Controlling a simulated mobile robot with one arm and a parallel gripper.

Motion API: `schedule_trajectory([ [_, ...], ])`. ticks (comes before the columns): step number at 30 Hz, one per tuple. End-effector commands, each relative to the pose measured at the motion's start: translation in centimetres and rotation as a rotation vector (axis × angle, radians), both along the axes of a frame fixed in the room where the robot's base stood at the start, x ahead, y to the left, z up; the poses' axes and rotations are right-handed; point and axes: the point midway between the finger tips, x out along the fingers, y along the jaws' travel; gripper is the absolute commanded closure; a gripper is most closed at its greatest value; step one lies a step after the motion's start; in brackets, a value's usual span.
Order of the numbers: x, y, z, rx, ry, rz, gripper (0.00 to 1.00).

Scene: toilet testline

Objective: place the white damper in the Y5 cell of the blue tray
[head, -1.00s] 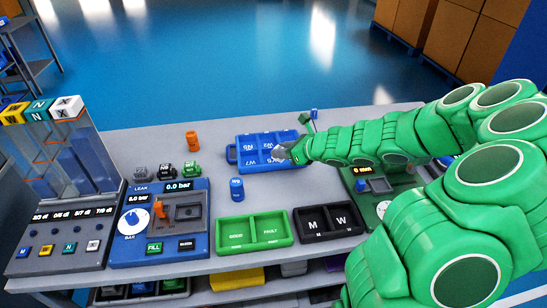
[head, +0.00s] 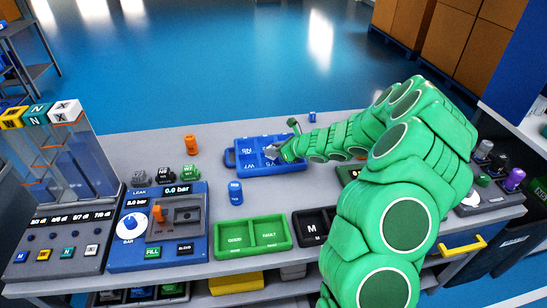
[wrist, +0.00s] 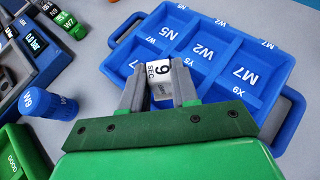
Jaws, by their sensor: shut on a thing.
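The blue tray (head: 240,167) lies on the bench, divided into cells. My gripper (head: 274,153) is over the tray. In the wrist view my gripper (wrist: 159,80) is shut on the white damper (wrist: 160,72), whose face reads 9 SEC. The damper is over the near left part of the tray; its lower end and the cell beneath are hidden by the jaws. I cannot tell whether it touches the tray.
A blue cylinder (head: 236,192) stands in front of the tray, and an orange one (head: 191,145) behind left. A green two-cell tray (head: 252,236) and a black tray (head: 312,226) are at the front. The leak tester (head: 157,226) stands left. Bench behind the tray is mostly clear.

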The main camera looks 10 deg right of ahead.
Motion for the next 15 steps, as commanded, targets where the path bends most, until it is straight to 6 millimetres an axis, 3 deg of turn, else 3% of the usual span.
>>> schedule_trajectory([
  [15,1.4,0.1,-2.5,0.003,0.001,0.001,1.0],
])
